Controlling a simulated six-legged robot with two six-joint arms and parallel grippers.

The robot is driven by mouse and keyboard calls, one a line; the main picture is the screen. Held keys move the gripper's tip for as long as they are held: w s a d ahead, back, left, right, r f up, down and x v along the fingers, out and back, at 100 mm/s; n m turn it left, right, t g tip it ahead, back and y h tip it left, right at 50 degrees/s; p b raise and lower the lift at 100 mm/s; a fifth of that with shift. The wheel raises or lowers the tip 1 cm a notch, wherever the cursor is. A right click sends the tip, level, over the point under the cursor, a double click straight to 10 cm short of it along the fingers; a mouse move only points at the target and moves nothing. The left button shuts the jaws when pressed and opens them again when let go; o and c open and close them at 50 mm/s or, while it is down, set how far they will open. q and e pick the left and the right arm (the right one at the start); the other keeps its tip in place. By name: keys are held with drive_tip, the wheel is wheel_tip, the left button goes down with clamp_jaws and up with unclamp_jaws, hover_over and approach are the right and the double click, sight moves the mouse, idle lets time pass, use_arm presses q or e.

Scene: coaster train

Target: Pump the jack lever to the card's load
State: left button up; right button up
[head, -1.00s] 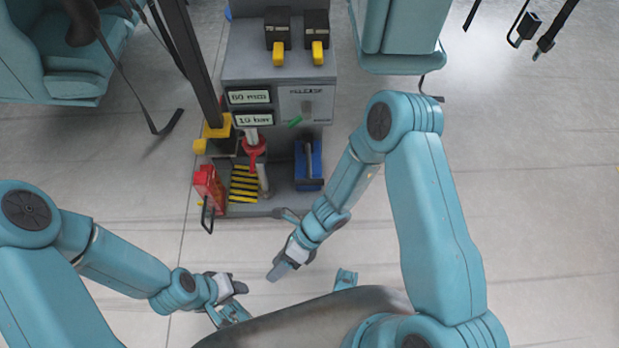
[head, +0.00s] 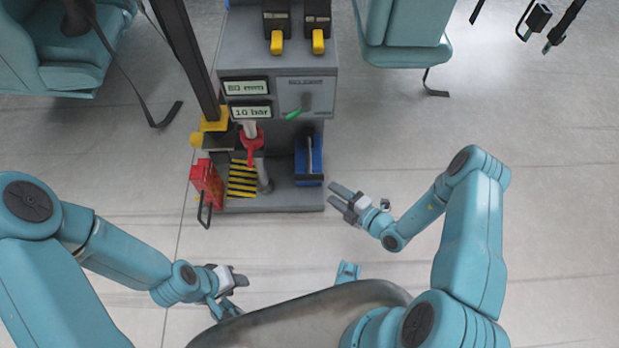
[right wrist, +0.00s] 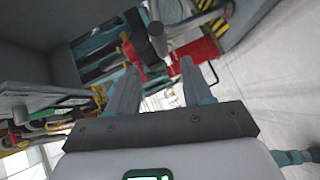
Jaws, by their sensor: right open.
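A grey machine stands ahead in the head view, with a red fitting (head: 250,145) on a grey post above a yellow-black striped plate (head: 242,178). A short grey lever-like rod (head: 264,176) stands beside the plate; I cannot tell if it is the jack lever. Two displays read about 80 mm (head: 246,88) and 10 bar (head: 250,112). My right gripper (head: 334,194) is open and empty, right of the machine's base. In the right wrist view its fingers (right wrist: 160,88) are apart. My left gripper (head: 240,281) is low at left, away from the machine; its jaws are unclear.
A blue holder (head: 309,160) with a dark bar stands on the base's right. A red box (head: 206,184) with a black handle is at its left. A green-handled lever (head: 293,114) is on the panel. Teal seats (head: 402,40) stand behind. The floor at right is clear.

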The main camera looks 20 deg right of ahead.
sight(313, 180)
drive_tip(key=b+x, duration=0.2)
drive_tip(key=x, duration=0.8)
drive_tip(key=shift+w+a+f+b, duration=0.1)
drive_tip(key=shift+b, duration=0.3)
drive_tip(key=shift+w+a, duration=0.2)
drive_tip(key=shift+w, duration=0.1)
clamp_jaws()
